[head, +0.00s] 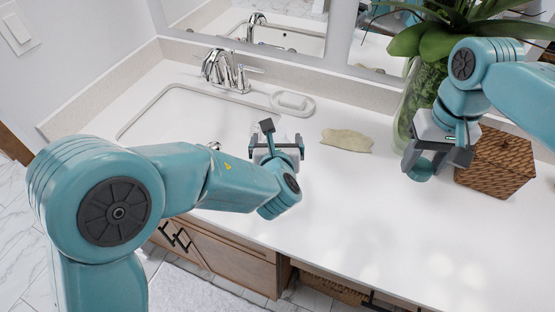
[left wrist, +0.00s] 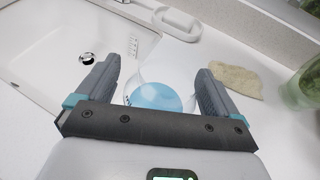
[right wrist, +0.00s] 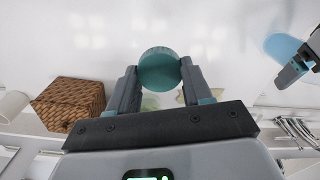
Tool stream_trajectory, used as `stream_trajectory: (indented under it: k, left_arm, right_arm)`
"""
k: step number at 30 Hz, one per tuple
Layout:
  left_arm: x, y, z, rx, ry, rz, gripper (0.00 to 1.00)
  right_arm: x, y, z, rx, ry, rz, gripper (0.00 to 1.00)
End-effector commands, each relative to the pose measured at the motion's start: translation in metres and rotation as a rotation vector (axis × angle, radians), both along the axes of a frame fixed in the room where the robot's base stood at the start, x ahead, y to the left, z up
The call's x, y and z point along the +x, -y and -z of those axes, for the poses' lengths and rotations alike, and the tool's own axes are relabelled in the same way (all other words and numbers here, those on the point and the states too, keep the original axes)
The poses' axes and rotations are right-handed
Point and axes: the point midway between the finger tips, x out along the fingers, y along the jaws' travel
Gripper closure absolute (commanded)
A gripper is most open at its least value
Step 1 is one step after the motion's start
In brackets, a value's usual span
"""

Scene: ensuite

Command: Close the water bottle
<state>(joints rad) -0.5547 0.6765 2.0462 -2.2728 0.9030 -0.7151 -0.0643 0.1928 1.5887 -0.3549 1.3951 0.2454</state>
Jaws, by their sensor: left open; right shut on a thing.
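The water bottle (left wrist: 155,97) shows in the left wrist view as a clear rim with light blue water, between the fingers of my left gripper (left wrist: 158,80). That gripper is open, with a gap on the bottle's right side. The bottle's light blue also shows at the right of the right wrist view (right wrist: 283,47). My right gripper (head: 428,165) is shut on a round teal cap (right wrist: 158,68), held above the counter, well right of the bottle.
A sink (head: 190,115) with a chrome faucet (head: 220,68) lies left. A soap dish (head: 292,102) and a crumpled beige cloth (head: 346,140) are behind my left gripper. A woven box (head: 497,160) and plant vase (head: 412,105) stand near my right gripper. The front counter (head: 370,220) is clear.

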Motion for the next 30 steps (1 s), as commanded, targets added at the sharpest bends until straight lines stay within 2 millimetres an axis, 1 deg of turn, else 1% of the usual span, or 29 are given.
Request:
stream_trajectory:
  k: [11, 12, 14, 15, 17, 18, 19, 20, 30]
  left_arm:
    - [0.002, 0.0002, 0.0011, 0.0, 0.001, 0.001, 0.05]
    - [0.002, 0.0002, 0.0011, 0.0, 0.001, 0.001, 0.18]
    - [0.002, 0.0002, 0.001, 0.0, 0.001, 0.001, 0.38]
    - [0.002, 0.0002, 0.001, 0.0, 0.001, 0.001, 0.51]
    - [0.002, 0.0002, 0.001, 0.0, 0.0, 0.001, 0.7]
    - [0.002, 0.0002, 0.001, 0.0, 0.0, 0.001, 0.83]
    - [0.002, 0.0002, 0.001, 0.0, 0.0, 0.001, 0.93]
    - [0.002, 0.0002, 0.001, 0.0, 0.001, 0.001, 1.0]
    - [0.0023, 0.0003, -0.0017, 0.0, 0.004, 0.001, 1.0]
  right_arm:
    - [0.0, 0.0, -0.0002, 0.0, 0.0, 0.0, 0.83]
    - [0.0, 0.0, -0.0002, 0.0, 0.0, 0.0, 0.83]
    - [0.0, 0.0, -0.0002, 0.0, 0.0, 0.0, 0.83]
    - [0.0, 0.0, -0.0002, 0.0, 0.0, 0.0, 0.83]
    - [0.0, 0.0, -0.0002, 0.0, 0.0, 0.0, 0.83]
    - [0.0, 0.0, -0.0002, 0.0, 0.0, 0.0, 0.83]
    - [0.0, 0.0, -0.0002, 0.0, 0.0, 0.0, 0.83]
    - [0.0, 0.0, -0.0002, 0.0, 0.0, 0.0, 0.83]
    - [0.0, 0.0, -0.0004, 0.0, 0.0, 0.0, 0.83]
